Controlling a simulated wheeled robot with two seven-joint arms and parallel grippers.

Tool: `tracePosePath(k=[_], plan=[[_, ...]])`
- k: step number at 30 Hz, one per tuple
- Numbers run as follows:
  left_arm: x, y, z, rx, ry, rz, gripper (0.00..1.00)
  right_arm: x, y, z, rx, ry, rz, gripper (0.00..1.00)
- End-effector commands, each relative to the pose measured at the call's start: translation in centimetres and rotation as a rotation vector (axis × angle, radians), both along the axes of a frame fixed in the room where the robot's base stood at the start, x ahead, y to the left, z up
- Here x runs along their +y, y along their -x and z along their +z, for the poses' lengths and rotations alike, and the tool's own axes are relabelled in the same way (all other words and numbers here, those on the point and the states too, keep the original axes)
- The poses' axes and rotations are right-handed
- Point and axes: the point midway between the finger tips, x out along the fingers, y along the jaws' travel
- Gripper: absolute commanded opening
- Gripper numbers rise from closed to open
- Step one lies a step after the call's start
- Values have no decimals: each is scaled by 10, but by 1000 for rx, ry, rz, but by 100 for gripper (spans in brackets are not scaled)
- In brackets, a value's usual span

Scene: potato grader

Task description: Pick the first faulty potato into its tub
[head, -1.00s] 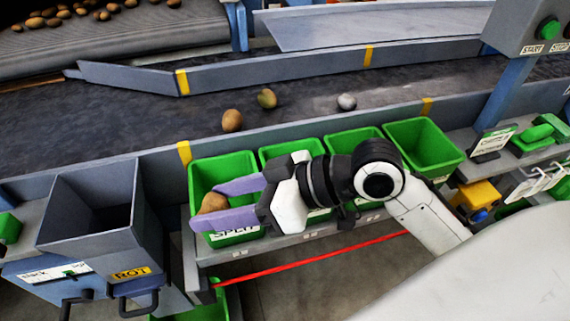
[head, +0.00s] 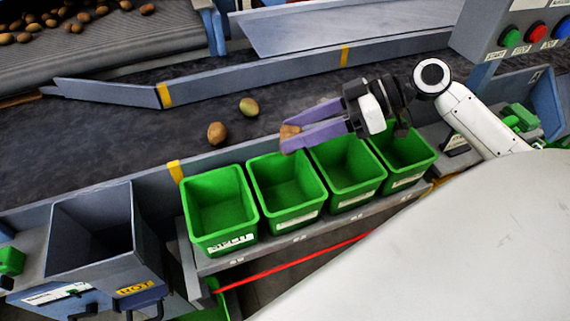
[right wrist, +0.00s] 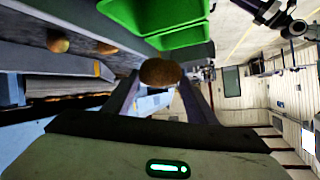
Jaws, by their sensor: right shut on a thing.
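My right gripper (head: 292,138) is shut on a brown potato (head: 288,131), held at the fingertips near the back rims of the green tubs, by the second and third from the left. The held potato also shows between the fingers in the right wrist view (right wrist: 160,73). The leftmost green tub (head: 203,227), labelled SPLIT, looks empty from here. On the dark belt (head: 120,130) lie a brown potato (head: 216,132) and a greenish potato (head: 249,107). My left gripper is not in view.
A grey bin (head: 93,258) with a ROT label stands left of the tubs. More green tubs (head: 290,200) stand in the row. A grey belt wall (head: 205,160) runs behind them. A button box (head: 490,35) is at upper right.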

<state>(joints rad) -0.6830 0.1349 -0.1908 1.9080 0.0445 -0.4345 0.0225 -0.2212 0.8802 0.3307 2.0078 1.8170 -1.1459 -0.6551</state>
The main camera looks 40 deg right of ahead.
Motion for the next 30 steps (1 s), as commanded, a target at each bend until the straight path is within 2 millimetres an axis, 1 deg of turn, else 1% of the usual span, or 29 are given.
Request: tracePosePath(k=[1, 3, 9, 13, 20, 21, 23, 24, 25, 30], plan=[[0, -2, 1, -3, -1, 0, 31, 0, 1, -6, 3, -1, 0, 28], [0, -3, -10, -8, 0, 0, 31, 1, 1, -20, 2, 0, 1, 28], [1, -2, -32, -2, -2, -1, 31, 0, 0, -42, 1, 0, 0, 28], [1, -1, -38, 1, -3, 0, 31, 1, 0, -47, 1, 0, -1, 28], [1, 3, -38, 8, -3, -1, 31, 1, 0, -46, 1, 0, 0, 28], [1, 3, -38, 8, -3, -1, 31, 1, 0, -46, 1, 0, 0, 55], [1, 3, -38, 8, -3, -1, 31, 1, 0, -46, 1, 0, 0, 65], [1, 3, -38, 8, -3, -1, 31, 1, 0, -46, 1, 0, 0, 72], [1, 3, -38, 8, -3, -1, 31, 1, 0, -46, 1, 0, 0, 73], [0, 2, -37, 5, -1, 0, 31, 1, 0, -46, 1, 0, 0, 73]])
